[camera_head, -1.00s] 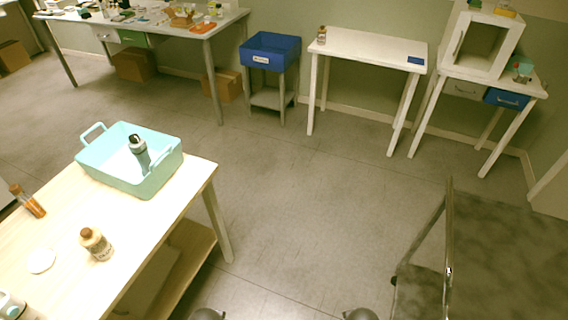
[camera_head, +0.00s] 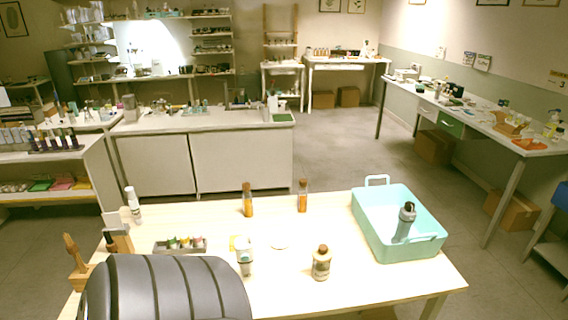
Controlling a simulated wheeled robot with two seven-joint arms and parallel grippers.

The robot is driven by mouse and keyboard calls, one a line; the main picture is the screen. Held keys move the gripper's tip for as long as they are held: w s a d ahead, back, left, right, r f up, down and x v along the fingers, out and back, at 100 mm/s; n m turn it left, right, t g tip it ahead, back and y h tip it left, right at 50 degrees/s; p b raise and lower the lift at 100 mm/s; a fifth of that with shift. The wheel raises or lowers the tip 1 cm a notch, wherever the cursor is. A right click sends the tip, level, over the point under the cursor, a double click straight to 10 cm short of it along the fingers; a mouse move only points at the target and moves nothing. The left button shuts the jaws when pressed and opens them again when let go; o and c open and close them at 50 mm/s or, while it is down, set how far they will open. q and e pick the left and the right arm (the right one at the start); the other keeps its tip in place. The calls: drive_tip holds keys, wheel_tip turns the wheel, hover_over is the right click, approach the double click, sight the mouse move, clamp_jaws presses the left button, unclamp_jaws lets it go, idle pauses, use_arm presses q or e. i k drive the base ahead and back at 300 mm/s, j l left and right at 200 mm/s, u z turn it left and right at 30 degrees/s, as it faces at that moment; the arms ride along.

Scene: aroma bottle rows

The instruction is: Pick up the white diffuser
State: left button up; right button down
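Candidates for the white diffuser stand on the light wooden table (camera_head: 400,283): a cream bottle with a brown cap and dark label (camera_head: 321,264), a small whitish bottle with a dark band (camera_head: 245,264), and a slim white bottle (camera_head: 134,207) at the left end. I cannot tell which one is the diffuser. All three look upright. Neither of my grippers is in view.
A teal tray (camera_head: 370,225) on the right of the table holds a grey bottle (camera_head: 404,222). A dark ribbed rounded object (camera_head: 165,290) blocks the front left.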

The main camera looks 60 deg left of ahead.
sight(243, 244)
drive_tip(key=u, duration=2.2)
drive_tip(key=k+j+z, duration=0.3)
drive_tip(key=k+j, duration=0.15)
drive_tip(key=j, duration=0.2)
drive_tip(key=k+j+z, duration=0.25)
drive_tip(key=k+j, duration=0.3)
